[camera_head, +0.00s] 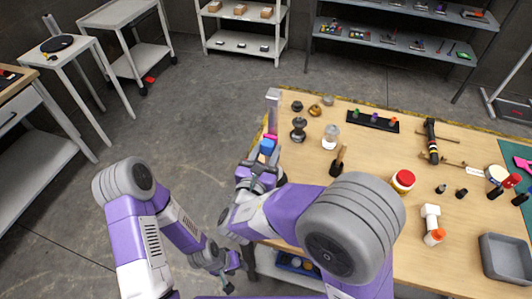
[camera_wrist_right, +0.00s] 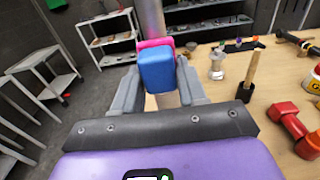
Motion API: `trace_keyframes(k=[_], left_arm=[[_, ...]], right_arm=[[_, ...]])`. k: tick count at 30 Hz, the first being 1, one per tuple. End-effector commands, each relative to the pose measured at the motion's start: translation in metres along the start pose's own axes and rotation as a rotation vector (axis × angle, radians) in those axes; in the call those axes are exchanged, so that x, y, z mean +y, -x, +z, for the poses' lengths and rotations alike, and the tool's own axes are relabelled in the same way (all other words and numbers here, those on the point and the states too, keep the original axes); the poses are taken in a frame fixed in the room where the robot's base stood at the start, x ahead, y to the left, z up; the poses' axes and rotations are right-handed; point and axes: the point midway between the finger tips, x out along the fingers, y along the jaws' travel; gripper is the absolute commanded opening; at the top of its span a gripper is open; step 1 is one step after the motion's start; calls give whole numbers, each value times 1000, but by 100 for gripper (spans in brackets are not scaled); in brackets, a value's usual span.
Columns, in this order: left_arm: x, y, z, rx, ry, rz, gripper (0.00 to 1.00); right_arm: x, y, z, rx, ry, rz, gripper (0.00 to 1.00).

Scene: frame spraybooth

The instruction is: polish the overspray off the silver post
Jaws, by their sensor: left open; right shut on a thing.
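The silver post (camera_head: 272,108) stands upright at the table's left back edge; it also shows at the top of the right wrist view (camera_wrist_right: 151,18). The block hides part of the post. My left gripper (camera_head: 228,278) is open and empty, low beside the table's left side.
The wooden table (camera_head: 310,215) holds dark knobs (camera_head: 298,130), a silver pot (camera_head: 331,137), a brush (camera_head: 338,161), a red-lidded jar (camera_head: 402,181) and a grey tray (camera_head: 507,257). Shelves stand behind.

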Motion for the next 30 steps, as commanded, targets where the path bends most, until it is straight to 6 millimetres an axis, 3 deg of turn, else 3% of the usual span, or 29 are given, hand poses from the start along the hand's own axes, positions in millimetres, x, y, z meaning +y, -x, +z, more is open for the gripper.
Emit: trace_keyframes(k=[7, 21, 30], left_arm=[[-2, -5, 0, 0, 0, 0, 43], [-12, -33, -1, 0, 0, 0, 43], [-8, -20, -1, 0, 0, 0, 43]], right_arm=[[0, -1, -7, 0, 1, 0, 0], [0, 0, -45, 10, 5, 1, 0], [-2, -1, -32, 13, 9, -2, 0]])
